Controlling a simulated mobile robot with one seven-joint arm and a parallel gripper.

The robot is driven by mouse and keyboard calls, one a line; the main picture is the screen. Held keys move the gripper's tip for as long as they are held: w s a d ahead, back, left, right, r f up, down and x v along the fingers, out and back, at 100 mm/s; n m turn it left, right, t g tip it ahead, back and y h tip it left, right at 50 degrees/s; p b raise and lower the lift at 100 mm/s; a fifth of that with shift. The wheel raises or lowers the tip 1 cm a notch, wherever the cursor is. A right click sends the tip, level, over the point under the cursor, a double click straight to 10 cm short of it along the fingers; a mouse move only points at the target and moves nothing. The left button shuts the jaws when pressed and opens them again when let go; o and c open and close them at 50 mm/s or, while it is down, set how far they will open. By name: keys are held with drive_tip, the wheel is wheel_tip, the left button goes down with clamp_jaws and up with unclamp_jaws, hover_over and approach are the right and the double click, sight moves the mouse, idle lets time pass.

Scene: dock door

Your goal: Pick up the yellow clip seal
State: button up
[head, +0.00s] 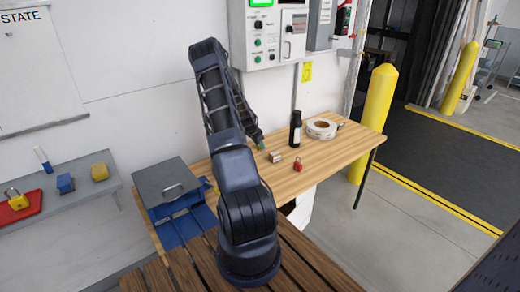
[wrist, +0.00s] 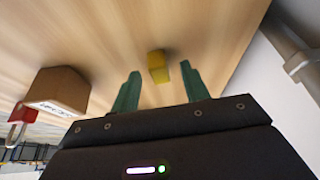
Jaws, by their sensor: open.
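The yellow clip seal (wrist: 158,62) is a small yellow block on the wooden table, in the wrist view. It lies just ahead of the gap between my gripper's (wrist: 160,72) two green fingers. The fingers are apart, with nothing held between them. In the head view my gripper (head: 260,145) is low over the table's back-left part, and the clip seal cannot be made out there.
A tan block with a label (wrist: 58,88) and a red padlock (wrist: 20,115) are left of my fingers in the wrist view. In the head view a dark bottle (head: 295,129) and a white tape roll (head: 321,128) stand on the wooden table (head: 335,150), near the wall.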

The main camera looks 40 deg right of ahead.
drive_tip(key=shift+d+f, duration=0.15)
drive_tip(key=shift+f, duration=0.05)
clamp_jaws()
drive_tip(key=shift+r, duration=0.1)
